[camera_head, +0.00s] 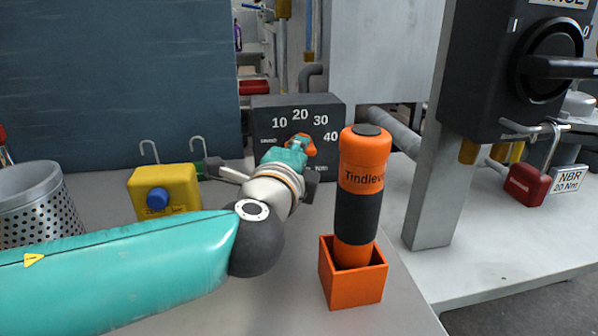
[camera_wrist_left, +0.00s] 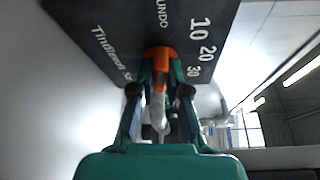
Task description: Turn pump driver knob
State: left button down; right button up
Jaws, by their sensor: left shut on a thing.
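The pump driver (camera_head: 262,112) is a dark grey box at the back of the bench, with white numbers 10, 20, 30 and 40 on its face. Its orange knob (camera_head: 309,145) shows beside my left gripper (camera_head: 292,152), which reaches it from the front left. In the left wrist view the knob (camera_wrist_left: 159,52) lies between the fingertips of the left gripper (camera_wrist_left: 160,66), which is shut on it. The gripper hides part of the knob in the head view. My right gripper is not in view.
An orange and black Tindlevi-labelled cylinder (camera_head: 364,175) stands in an orange square holder (camera_head: 352,287) right of my left arm. A yellow box with a blue button (camera_head: 157,200) and a perforated metal bin (camera_head: 38,205) stand left. A red padlock (camera_head: 530,186) hangs at right.

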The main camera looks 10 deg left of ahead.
pick_arm(q)
jog(key=shift+f, duration=0.3)
jog(key=c, duration=1.2)
grip_release()
jog(key=shift+o, duration=0.2)
jog(key=shift+r, duration=0.15)
jog(key=shift+r, duration=0.15)
